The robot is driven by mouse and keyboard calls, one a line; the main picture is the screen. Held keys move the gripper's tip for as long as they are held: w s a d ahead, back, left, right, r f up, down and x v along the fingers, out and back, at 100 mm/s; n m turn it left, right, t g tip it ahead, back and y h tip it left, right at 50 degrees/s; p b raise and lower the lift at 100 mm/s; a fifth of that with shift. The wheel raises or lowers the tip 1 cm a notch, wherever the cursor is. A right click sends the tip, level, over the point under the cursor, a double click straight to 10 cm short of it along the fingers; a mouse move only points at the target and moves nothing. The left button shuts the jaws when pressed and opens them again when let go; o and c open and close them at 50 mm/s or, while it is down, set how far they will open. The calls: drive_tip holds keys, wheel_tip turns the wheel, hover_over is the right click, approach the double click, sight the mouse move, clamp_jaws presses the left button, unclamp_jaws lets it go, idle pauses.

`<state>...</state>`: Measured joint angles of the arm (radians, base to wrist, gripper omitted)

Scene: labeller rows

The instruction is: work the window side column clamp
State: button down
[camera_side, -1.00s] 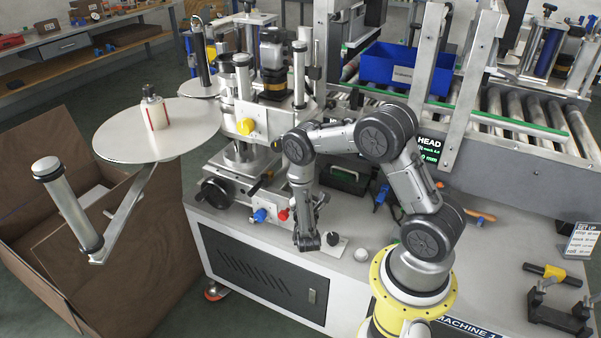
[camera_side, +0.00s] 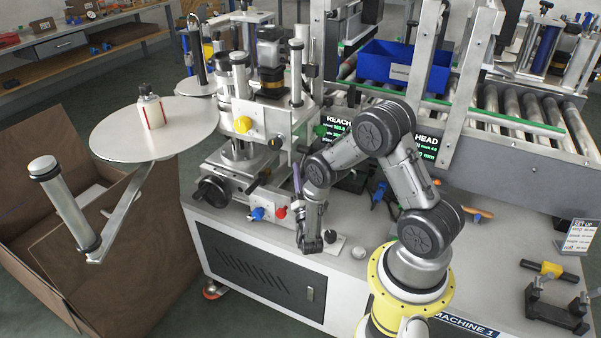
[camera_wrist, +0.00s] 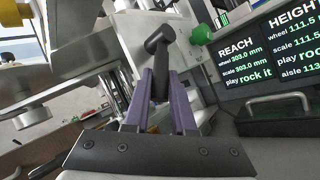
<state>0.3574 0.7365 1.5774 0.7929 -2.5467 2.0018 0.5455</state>
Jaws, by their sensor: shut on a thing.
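A black clamp lever (camera_wrist: 158,46) with a rounded end stands in the middle of the wrist view, in front of the grey metal column parts. My gripper (camera_wrist: 160,82) has its two purple fingers on either side of the lever's shank and is shut on it. In the side view my gripper (camera_side: 297,177) is at the right flank of the labeller's column unit, and the lever there is too small and hidden to make out. Which way the clamp is set cannot be told.
A green knob (camera_wrist: 201,34) is close right of the lever. A readout screen (camera_wrist: 275,55) shows reach 303.0 mm and "rock it". A yellow knob (camera_side: 243,124), black handwheel (camera_side: 213,191), blue knob (camera_side: 258,214) and red knob (camera_side: 281,212) crowd the unit.

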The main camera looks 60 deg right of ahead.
drive_tip(key=shift+f, duration=0.1)
idle(0.3)
drive_tip(key=c, duration=0.8)
unclamp_jaws()
drive_tip(key=shift+o, duration=0.2)
drive_tip(key=shift+a+r+m+g, duration=0.3)
drive_tip(key=shift+m+g, duration=0.1)
